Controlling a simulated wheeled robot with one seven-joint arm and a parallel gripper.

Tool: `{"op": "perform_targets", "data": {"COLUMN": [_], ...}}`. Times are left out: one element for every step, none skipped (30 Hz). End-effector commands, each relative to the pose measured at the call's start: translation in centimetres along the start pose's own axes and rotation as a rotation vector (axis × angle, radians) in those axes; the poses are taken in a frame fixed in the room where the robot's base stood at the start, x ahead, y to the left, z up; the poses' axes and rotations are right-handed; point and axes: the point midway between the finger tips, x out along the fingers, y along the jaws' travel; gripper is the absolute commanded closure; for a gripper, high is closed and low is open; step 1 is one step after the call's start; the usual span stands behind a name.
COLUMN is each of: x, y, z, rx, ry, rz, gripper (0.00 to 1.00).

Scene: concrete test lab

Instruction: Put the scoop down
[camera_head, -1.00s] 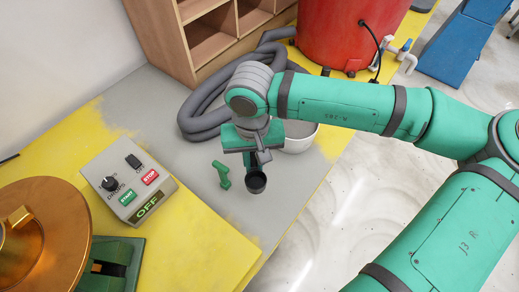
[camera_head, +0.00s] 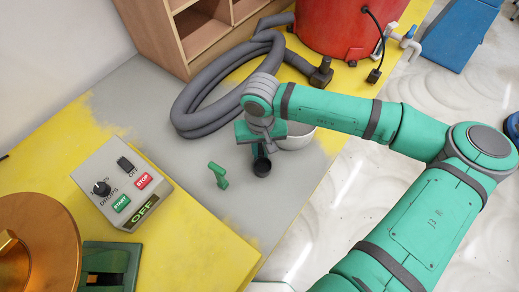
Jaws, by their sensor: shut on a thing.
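My gripper (camera_head: 261,150) is over the grey part of the table (camera_head: 150,130), pointing down. It is shut on the scoop (camera_head: 262,167), whose small dark round end shows just below the jaws. The scoop's handle is mostly hidden by my gripper. From this angle I cannot tell whether the scoop touches the table. A white bowl (camera_head: 297,138) is right behind my gripper, partly hidden by my arm.
A grey control box (camera_head: 122,185) with START and STOP buttons is at the left, near a copper-coloured round machine (camera_head: 35,240). A coiled grey hose (camera_head: 190,110), a wooden shelf (camera_head: 165,40) and a red drum (camera_head: 335,25) are behind. Table in front of the scoop is clear.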

Motion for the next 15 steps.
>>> {"op": "perform_targets", "data": {"x": [0.28,0.33,0.32,0.30,0.29,0.29,0.29,0.30,0.36,0.43,0.51,0.57,0.55,0.54,0.54], "y": [-0.04,-0.05,-0.04,-0.04,-0.03,0.00,0.03,0.06,0.10,0.12,0.15,0.17,0.19,0.20,0.21], "z": [-0.01,-0.03,-0.05,-0.05,-0.04,-0.03,-0.03,-0.02,-0.01,-0.01,-0.01,0.00,0.00,0.00,0.00], "rx": [-0.001,-0.001,-0.002,-0.002,-0.001,-0.001,0.000,0.000,0.001,0.002,0.002,0.003,0.003,0.004,0.004], "ry": [0.001,0.002,0.002,0.002,0.002,0.002,0.002,0.002,0.002,0.002,0.002,0.002,0.002,0.002,0.002], "rz": [0.000,0.000,0.000,0.000,0.000,0.000,0.000,0.000,0.000,0.000,0.000,0.000,0.000,0.000,0.000], "gripper": [1.00,1.00,1.00,1.00,1.00,1.00,1.00,1.00,1.00,1.00,1.00,0.84,0.76,0.69,0.67]}}
